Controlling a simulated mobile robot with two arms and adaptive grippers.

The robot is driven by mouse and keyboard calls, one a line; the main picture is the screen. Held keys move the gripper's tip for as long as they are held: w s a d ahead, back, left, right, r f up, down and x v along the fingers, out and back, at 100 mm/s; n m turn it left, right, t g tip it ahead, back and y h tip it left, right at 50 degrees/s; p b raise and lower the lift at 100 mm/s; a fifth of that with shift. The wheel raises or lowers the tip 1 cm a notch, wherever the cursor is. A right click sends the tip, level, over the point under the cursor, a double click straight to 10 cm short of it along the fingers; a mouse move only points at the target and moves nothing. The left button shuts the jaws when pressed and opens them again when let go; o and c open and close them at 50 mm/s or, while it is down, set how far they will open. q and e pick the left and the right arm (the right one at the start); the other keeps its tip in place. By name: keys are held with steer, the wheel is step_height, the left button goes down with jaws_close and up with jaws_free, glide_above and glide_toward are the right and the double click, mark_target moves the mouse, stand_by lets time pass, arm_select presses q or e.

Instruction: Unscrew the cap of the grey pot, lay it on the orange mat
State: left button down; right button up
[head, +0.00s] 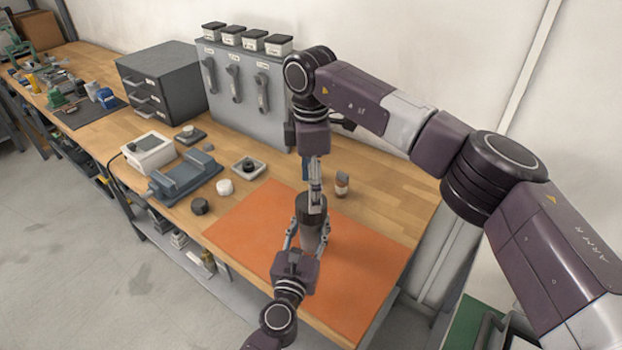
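The grey pot (311,241) stands over the right part of the orange mat (252,229), its lower part hidden by my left gripper. Its dark cap (303,212) sits on top of it. My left gripper (307,236) reaches up from the bottom of the view, with one finger on each side of the pot's body, and looks shut on it. My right gripper (316,202) comes down from above onto the cap. One finger lies against the cap's near side; the far finger is hidden. It appears shut on the cap.
A small brown-and-grey bottle (342,184) stands right behind the pot. Left of the mat are a black knob (199,206), a white cap (224,187), a square dish (248,168) and a blue-grey vise (186,177). A grey panel (238,95) stands behind. The mat's left part is clear.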

mark_target(302, 214)
arm_select(q)
steer(key=shift+r, duration=0.1)
arm_select(e)
step_height(302, 214, down, 6)
steer(key=shift+r, duration=0.1)
